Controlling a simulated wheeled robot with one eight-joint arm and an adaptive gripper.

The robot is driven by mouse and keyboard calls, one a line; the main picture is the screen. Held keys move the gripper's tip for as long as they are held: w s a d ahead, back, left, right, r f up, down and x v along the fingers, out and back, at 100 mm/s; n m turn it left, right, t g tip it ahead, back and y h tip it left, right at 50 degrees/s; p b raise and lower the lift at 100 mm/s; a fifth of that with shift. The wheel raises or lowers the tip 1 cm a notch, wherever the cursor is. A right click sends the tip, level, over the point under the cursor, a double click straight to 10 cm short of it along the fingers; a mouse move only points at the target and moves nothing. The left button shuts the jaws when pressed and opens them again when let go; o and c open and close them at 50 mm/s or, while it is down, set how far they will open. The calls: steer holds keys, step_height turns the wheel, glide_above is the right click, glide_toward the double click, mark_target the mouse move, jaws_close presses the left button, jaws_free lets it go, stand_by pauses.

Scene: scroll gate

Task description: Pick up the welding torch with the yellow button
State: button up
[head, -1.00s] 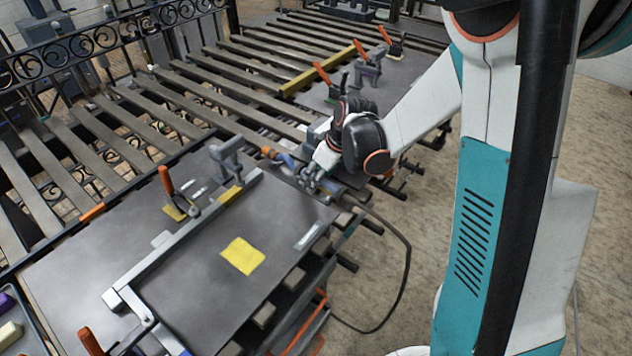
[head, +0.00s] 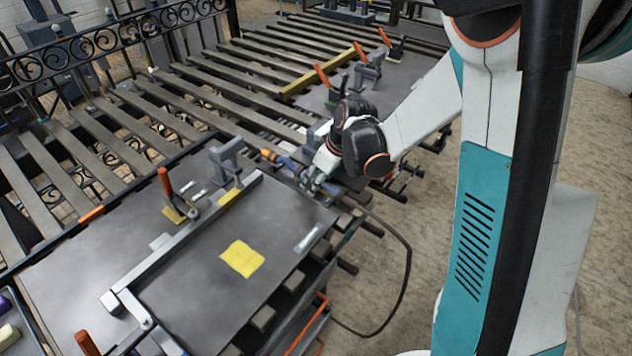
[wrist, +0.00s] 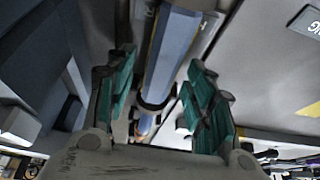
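The welding torch (head: 283,161) lies at the far right corner of the near dark metal plate, with a blue body and an orange end. In the wrist view a blue-grey torch handle (wrist: 172,52) runs between my fingers, with a dark ring lower down. My gripper (head: 310,183) is low over that corner, at the torch. In the wrist view my gripper (wrist: 160,64) has its green-padded fingers apart, one on each side of the handle, with gaps visible. I cannot make out a yellow button; my gripper and wrist hide part of the torch.
The near plate (head: 215,285) carries a clamped steel square (head: 190,238), orange-handled clamps (head: 166,183) and a yellow sheet (head: 242,258). A black cable (head: 408,255) hangs off the right edge. Slatted rails (head: 160,110) and a scroll gate (head: 95,45) lie beyond. Floor is open at right.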

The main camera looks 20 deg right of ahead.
steer(key=c, duration=0.9)
jaws_close()
steer(key=shift+r, duration=0.1)
